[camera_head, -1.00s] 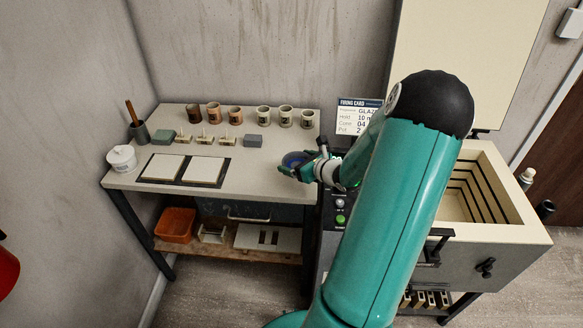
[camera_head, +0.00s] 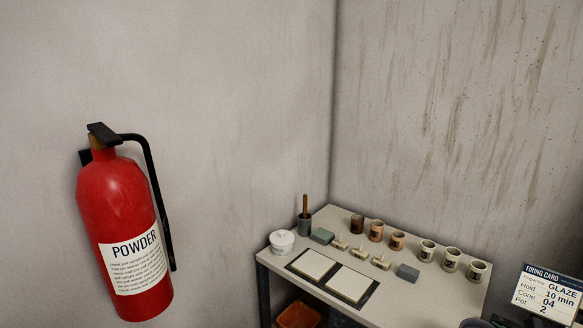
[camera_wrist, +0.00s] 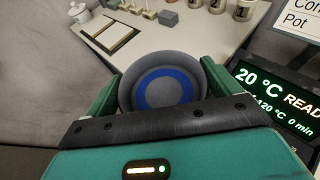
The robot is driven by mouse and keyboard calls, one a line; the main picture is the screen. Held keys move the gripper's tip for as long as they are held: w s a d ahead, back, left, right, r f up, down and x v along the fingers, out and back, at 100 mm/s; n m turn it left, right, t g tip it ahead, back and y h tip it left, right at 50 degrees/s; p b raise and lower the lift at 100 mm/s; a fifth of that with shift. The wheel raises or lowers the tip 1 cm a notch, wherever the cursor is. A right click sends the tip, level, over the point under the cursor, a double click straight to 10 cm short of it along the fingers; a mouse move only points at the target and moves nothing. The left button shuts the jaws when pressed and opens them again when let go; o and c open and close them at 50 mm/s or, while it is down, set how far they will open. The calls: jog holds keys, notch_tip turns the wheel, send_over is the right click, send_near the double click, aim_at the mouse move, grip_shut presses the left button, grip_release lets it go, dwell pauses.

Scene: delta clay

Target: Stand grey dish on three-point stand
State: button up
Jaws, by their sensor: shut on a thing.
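The grey dish (camera_wrist: 184,68) with a blue ring inside is held between the two green fingers of my gripper (camera_wrist: 160,88) in the wrist view. Its open face is toward the wrist camera, and the fingers press on its left and right sides. Three small cream stands (camera_head: 357,254) stand in a row on the table in the head view; they look like the three-point stands, though their points are too small to make out. Nothing rests on them. The head view cuts off my gripper almost wholly at the bottom edge.
The table (camera_head: 420,300) also bears two white tiles on a dark board (camera_head: 347,283), a grey block (camera_head: 408,272), a green block (camera_head: 321,236), a white lidded pot (camera_head: 282,242) and a back row of several cups (camera_head: 452,258). A kiln display (camera_wrist: 275,100) is close right of my gripper.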

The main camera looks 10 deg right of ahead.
jog(key=w+a+f+n+y, duration=0.2)
jog(key=w+a, duration=0.5)
jog(key=a, duration=0.1)
jog(key=w+a+f+n+y, duration=0.1)
jog(key=w+a+f+y, duration=0.15)
jog(key=w+a, duration=0.5)
jog(key=w+a+f+n+g+y, duration=0.1)
jog(key=w+a+f+n, duration=0.15)
jog(key=a, duration=0.85)
jog(key=w+a+f+n+g+y, duration=0.1)
jog(key=w+a+f+y, duration=0.15)
jog(key=a, duration=0.75)
notch_tip(320, 180, up, 11)
jog(key=w+m+t+h, duration=0.1)
jog(key=w+m+h, duration=0.1)
jog(key=h, duration=0.1)
jog(key=shift+w+a, duration=0.15)
jog(key=shift+a, duration=0.05)
jog(key=shift+m, duration=0.25)
notch_tip(320, 180, down, 6)
jog(key=s, duration=0.2)
jog(key=shift+r, duration=0.15)
